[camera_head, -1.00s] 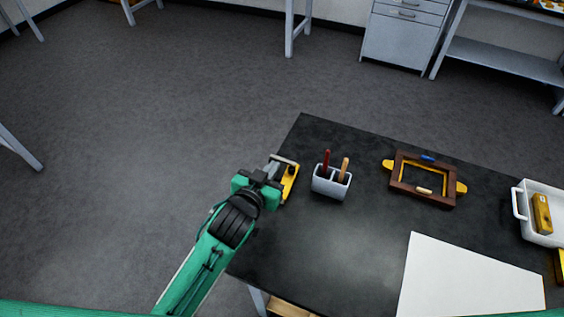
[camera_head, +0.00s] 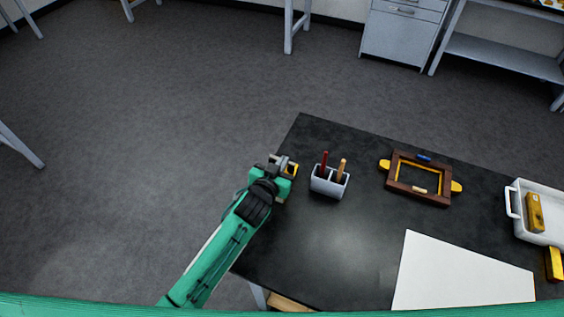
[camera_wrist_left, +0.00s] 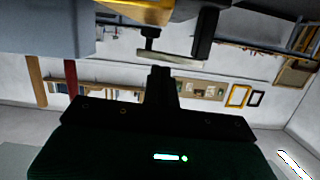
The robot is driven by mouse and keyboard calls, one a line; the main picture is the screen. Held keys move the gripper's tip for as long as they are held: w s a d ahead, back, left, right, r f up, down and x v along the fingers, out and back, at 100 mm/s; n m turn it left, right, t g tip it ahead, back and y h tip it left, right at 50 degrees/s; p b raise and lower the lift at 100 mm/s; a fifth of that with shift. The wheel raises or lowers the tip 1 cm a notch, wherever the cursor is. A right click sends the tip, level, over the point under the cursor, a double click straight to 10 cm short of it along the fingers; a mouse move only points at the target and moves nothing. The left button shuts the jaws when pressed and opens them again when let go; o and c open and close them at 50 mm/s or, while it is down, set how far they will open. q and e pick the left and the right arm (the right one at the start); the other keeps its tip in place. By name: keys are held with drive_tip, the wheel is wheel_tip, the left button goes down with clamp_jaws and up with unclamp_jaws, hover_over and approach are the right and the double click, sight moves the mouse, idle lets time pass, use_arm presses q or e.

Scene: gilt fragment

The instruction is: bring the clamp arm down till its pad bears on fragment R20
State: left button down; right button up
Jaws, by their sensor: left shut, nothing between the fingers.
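A small clamp with a yellow part (camera_head: 294,168) is at the table's left edge, mostly hidden behind my left gripper (camera_head: 279,163). In the left wrist view, which looks upside down, the yellow part (camera_wrist_left: 140,10) shows at the top, with a grey bar (camera_wrist_left: 170,58) and a dark block (camera_wrist_left: 204,36) by it. My left gripper's fingers (camera_wrist_left: 162,76) are shut and empty, close to the bar; I cannot tell whether they touch it. I cannot make out fragment R20 or the pad's contact for certain. My right gripper is not in view.
A grey holder (camera_head: 329,184) with red and wooden handles stands just right of the clamp. A brown frame (camera_head: 420,180), a white sheet (camera_head: 460,275) and a white tray (camera_head: 511,201) lie farther right on the black table (camera_head: 320,245). Its middle is clear.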

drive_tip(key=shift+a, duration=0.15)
use_arm(q)
drive_tip(key=shift+f, duration=0.1)
drive_tip(key=shift+f+m+b, duration=0.3)
drive_tip(key=shift+f+b, duration=0.05)
drive_tip(key=shift+f, duration=0.15)
drive_tip(key=shift+s, duration=0.1)
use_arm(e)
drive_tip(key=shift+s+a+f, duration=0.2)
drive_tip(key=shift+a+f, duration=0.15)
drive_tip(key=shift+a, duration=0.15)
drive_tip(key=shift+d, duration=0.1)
use_arm(q)
drive_tip(key=shift+f, duration=0.1)
